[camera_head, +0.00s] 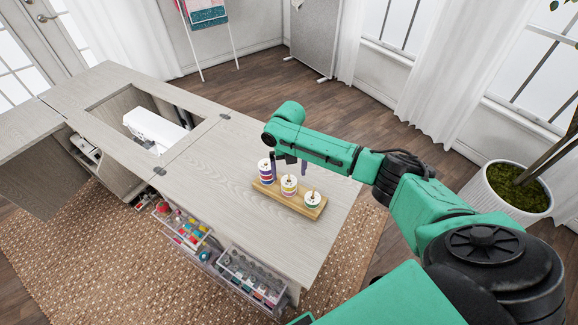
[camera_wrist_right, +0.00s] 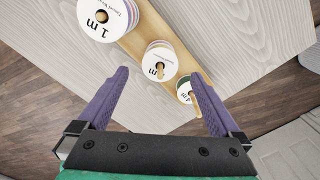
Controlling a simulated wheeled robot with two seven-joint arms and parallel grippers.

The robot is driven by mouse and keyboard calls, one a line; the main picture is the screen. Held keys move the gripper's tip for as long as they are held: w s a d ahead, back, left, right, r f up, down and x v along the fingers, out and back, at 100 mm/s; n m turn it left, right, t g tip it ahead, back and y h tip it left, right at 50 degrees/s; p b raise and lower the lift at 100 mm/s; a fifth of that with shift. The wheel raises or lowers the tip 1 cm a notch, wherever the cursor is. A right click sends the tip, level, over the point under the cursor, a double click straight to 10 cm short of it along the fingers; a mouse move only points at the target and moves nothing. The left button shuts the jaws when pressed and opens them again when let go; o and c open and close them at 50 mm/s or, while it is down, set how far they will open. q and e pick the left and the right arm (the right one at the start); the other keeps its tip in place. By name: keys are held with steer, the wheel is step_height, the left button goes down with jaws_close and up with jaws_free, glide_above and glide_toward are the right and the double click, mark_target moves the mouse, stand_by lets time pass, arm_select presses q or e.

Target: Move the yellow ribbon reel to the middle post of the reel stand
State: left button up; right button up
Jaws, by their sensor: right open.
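The wooden reel stand (camera_head: 297,207) lies on the cabinet top and bears stacks of white-faced reels on its posts. The left stack (camera_head: 265,174) shows purple and red bands and is the tallest. The middle stack (camera_head: 289,186) shows a yellowish band above purple and red. The right reel (camera_head: 313,200) shows green and sits lowest. My right gripper (camera_head: 290,164) is open and empty above the stand, close to the left and middle stacks. In the wrist view, the middle stack (camera_wrist_right: 162,62) lies between and beyond its purple fingertips (camera_wrist_right: 160,76). My left gripper is out of view.
A white sewing machine (camera_head: 155,130) sits in the cabinet's opening at left. Open wire baskets with sewing supplies (camera_head: 250,277) hang at the front edge. The cabinet top (camera_head: 215,170) left of the stand is clear. A potted plant (camera_head: 508,190) stands on the floor at right.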

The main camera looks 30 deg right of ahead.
step_height(320, 180, up, 14)
steer(key=b, duration=0.2)
steer(key=shift+r, duration=0.2)
steer(key=shift+f, duration=0.1)
